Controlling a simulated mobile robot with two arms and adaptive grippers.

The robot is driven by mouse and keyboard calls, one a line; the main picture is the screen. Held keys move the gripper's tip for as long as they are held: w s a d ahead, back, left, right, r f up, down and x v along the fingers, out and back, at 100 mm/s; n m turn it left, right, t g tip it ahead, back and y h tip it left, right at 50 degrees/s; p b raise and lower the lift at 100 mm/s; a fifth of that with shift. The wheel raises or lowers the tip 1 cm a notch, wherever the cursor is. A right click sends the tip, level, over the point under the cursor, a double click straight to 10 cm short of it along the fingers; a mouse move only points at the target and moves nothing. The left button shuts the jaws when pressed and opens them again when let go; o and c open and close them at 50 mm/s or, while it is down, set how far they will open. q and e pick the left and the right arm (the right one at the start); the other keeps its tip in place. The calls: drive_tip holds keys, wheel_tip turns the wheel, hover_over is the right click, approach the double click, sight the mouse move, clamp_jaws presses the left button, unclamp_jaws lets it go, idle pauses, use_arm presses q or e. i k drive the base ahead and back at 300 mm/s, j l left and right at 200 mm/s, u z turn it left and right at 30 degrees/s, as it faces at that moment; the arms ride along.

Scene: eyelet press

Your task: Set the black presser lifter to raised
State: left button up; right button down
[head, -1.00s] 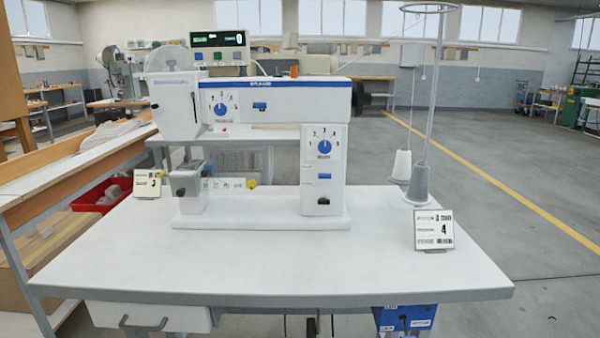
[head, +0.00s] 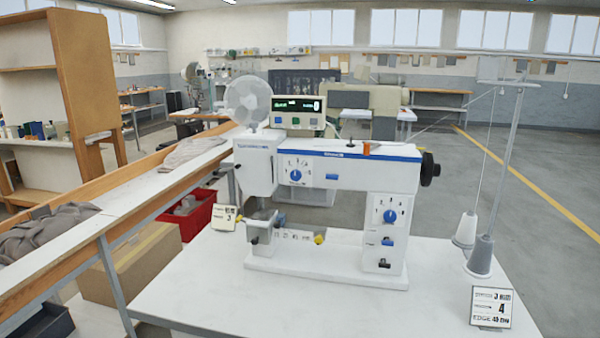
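The white eyelet press (head: 340,172) with blue trim stands on a white table in the head view. Several small controls show on it: a small black part low on the right column (head: 384,263), a dark knob on the left lower arm (head: 248,224) and a black handwheel (head: 430,169) at the right end. I cannot tell for sure which black part is the presser lifter, nor its setting. Blue dials (head: 296,175) and blue switches sit on the front. Neither of my grippers is in view.
The white table (head: 215,300) has free room in front of the press. Thread cones (head: 481,256) on a stand and a label card (head: 491,307) are at the right. A small card (head: 224,218) stands at the left. A wooden-edged bench (head: 120,215) and red bin (head: 196,215) lie left.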

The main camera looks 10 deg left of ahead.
sight(219, 170)
drive_tip(key=j, duration=0.5)
drive_tip(key=j+z, duration=0.15)
drive_tip(key=j, duration=0.35)
drive_tip(key=k+j, duration=0.15)
drive_tip(key=j, duration=0.35)
drive_tip(key=j+z, duration=0.15)
drive_tip(key=j, duration=0.35)
drive_tip(key=k+j, duration=0.15)
drive_tip(key=j, duration=0.35)
drive_tip(key=j+z, duration=0.1)
drive_tip(key=j, duration=0.4)
drive_tip(key=k+j+z, duration=0.1)
drive_tip(key=j, duration=0.35)
drive_tip(key=k, duration=0.05)
